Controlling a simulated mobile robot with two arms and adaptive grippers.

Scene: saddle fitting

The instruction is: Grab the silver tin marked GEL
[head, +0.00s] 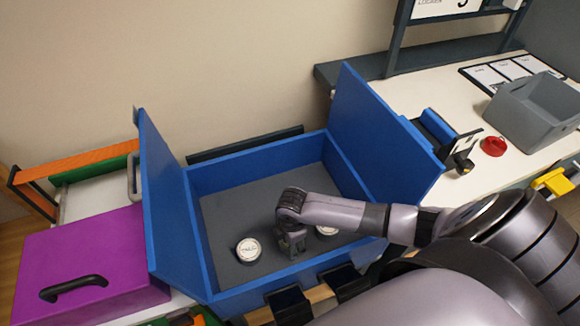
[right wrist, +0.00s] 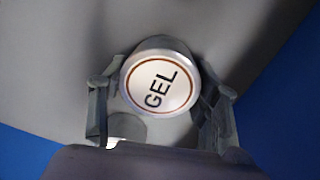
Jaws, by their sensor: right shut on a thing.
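The silver tin marked GEL (right wrist: 160,86) shows in the right wrist view, with a white lid, a brown ring and dark letters facing the camera. My right gripper (head: 291,243) reaches down into the open blue box (head: 178,225). Its fingers are shut on the GEL tin, one on each side. In the head view the gripper hides most or all of that tin. I cannot tell whether the tin is lifted off the grey floor of the box. My left gripper is not in view.
A white-lidded tin (head: 248,250) stands left of the gripper; another (head: 326,231) is partly hidden behind my arm. The box's raised blue flaps flank it. A purple case (head: 90,260) is at left. A grey bin (head: 533,110) and red object (head: 493,146) are at right.

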